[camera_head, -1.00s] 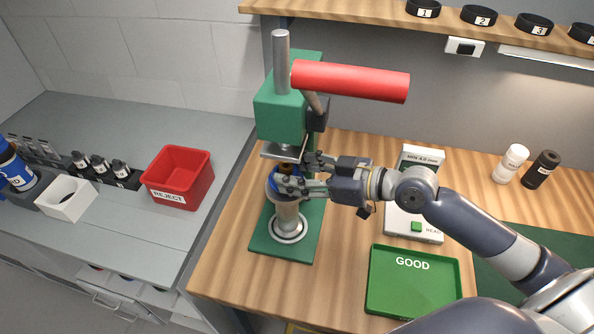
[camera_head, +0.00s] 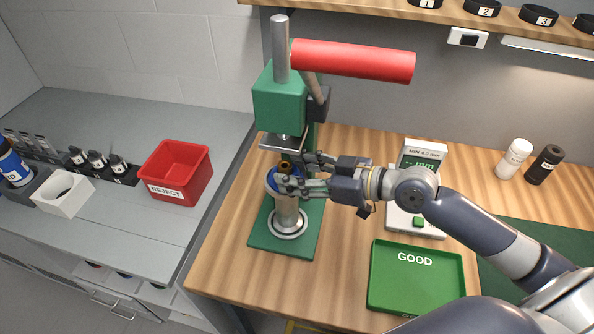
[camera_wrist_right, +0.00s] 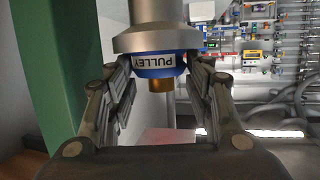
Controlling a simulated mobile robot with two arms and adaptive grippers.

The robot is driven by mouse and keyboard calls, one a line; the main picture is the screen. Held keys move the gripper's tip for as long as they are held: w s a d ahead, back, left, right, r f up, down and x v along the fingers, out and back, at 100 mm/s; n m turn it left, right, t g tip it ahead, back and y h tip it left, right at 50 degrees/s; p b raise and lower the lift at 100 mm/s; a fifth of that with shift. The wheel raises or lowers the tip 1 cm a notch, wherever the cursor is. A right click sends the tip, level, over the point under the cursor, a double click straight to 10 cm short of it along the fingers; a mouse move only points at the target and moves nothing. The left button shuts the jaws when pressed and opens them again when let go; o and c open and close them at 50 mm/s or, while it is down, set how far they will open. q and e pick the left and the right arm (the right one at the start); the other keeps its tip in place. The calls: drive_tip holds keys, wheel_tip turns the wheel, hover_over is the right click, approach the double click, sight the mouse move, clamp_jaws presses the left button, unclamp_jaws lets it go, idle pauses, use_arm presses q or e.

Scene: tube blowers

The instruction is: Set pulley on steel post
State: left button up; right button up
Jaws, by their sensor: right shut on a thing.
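The blue pulley (camera_head: 271,183) has a brass centre piece (camera_head: 287,168) and sits level at the top of the steel post (camera_head: 287,212). In the right wrist view the picture is upside down: the pulley (camera_wrist_right: 160,66), with a PULLEY label, is against the wide rim of the post (camera_wrist_right: 158,38), with no clear gap. My right gripper (camera_head: 293,173) is shut on the pulley, one finger on each side, partly hiding it in the head view. It also shows in the right wrist view (camera_wrist_right: 161,78). My left gripper is not in view.
The green press (camera_head: 279,104) with a red handle (camera_head: 353,61) stands over the post, its ram plate (camera_head: 272,142) above the pulley. A gauge (camera_head: 415,226), a GOOD tray (camera_head: 415,286) and a REJECT bin (camera_head: 177,171) stand nearby. Bare wood lies in front of the press base.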

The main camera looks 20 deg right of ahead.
drive_tip(key=shift+r, duration=0.1)
drive_tip(key=o, duration=1.3)
drive_tip(key=shift+c, duration=0.2)
drive_tip(key=v, duration=1.2)
drive_tip(key=shift+a, duration=0.1)
